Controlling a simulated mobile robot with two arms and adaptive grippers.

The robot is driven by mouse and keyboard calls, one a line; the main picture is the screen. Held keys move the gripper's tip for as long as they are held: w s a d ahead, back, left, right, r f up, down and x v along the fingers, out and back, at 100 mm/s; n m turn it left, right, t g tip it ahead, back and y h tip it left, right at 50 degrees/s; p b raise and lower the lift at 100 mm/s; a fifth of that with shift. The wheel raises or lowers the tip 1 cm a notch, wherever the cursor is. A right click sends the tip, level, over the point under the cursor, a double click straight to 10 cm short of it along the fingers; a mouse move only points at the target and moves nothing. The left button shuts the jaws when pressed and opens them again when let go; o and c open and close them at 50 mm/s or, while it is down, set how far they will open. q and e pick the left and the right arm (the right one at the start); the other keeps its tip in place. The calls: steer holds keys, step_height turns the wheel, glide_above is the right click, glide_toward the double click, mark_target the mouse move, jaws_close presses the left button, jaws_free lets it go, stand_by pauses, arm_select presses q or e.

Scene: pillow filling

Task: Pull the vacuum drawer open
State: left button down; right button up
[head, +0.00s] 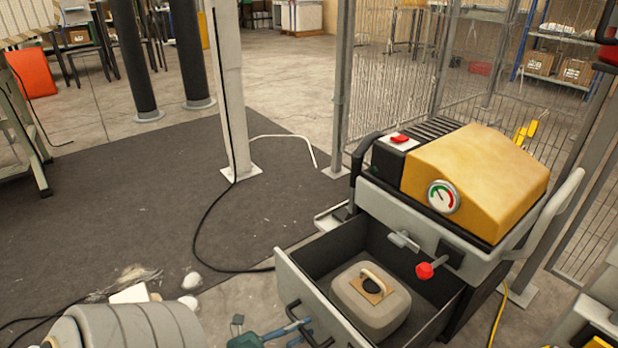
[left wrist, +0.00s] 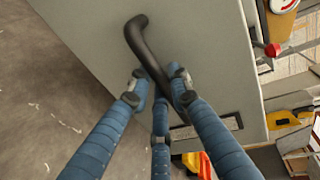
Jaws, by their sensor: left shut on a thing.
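The vacuum drawer (head: 330,313) is pulled out from the grey machine body, and its inside shows in the head view. A beige block with a wooden handle (head: 370,297) sits in it. The drawer's front panel (left wrist: 90,35) fills much of the left wrist view. Its dark bar handle (head: 292,312) also shows in the left wrist view (left wrist: 140,42). My left gripper (head: 288,334), with blue fingers, is shut on this handle; its fingertips (left wrist: 158,88) press around the bar. My right gripper is not in view.
The machine's yellow lid (head: 475,180) with a gauge (head: 443,196) is above the drawer. A red knob (head: 424,271) sticks out over the drawer. A white post (head: 235,100) and wire fence (head: 390,70) stand behind.

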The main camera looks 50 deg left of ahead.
arm_select(q)
steer(key=shift+s, duration=0.1)
stand_by(0.3)
steer(key=c, duration=1.6)
jaws_free()
steer(key=shift+s, duration=0.1)
steer(key=v, duration=1.2)
